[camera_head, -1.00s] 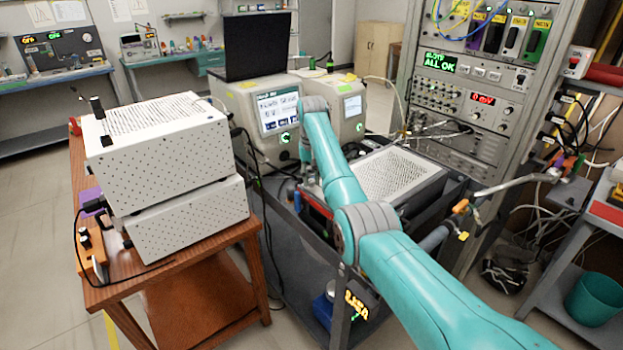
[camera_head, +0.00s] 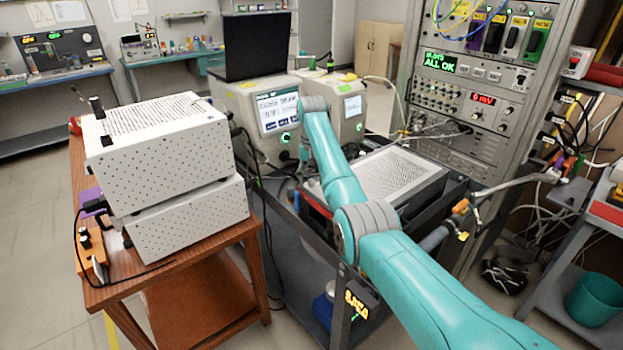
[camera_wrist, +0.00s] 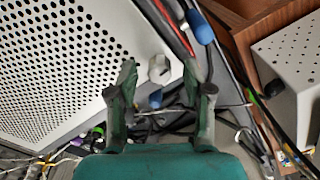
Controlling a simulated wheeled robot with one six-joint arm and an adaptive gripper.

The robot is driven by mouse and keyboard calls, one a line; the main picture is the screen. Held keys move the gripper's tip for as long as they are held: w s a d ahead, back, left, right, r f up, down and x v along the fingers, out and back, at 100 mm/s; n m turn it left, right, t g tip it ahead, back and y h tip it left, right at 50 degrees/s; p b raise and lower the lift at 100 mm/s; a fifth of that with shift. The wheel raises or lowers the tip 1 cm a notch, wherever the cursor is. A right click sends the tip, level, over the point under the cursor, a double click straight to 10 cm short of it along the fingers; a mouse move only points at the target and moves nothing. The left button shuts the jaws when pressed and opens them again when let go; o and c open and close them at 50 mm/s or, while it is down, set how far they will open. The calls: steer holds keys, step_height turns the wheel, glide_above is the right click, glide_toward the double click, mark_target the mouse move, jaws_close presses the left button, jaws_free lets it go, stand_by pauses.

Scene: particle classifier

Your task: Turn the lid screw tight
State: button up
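The lid (camera_head: 398,176) is a pale perforated panel on a box on the dark cart. It also fills the left of the wrist view (camera_wrist: 60,60). A light grey knob, which looks like the lid screw (camera_wrist: 159,68), stands at the lid's corner in the wrist view. My gripper (camera_wrist: 160,72) is open, with one finger on each side of the screw. A gap shows between the screw and each finger. A blue cylinder (camera_wrist: 155,99) lies just below the screw. In the head view my teal arm hides the gripper and screw.
Cables and a second blue cylinder (camera_wrist: 200,27) lie close to my right finger. A wooden table (camera_head: 205,262) with two stacked perforated boxes (camera_head: 165,150) stands to the left. A machine with a screen (camera_head: 262,112) is behind, and an instrument rack (camera_head: 470,110) stands behind right.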

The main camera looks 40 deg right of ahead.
mark_target(311, 181)
steer(key=shift+r, duration=0.1)
step_height(311, 181, up, 7)
steer(key=shift+r, duration=0.15)
stand_by(0.4)
stand_by(0.5)
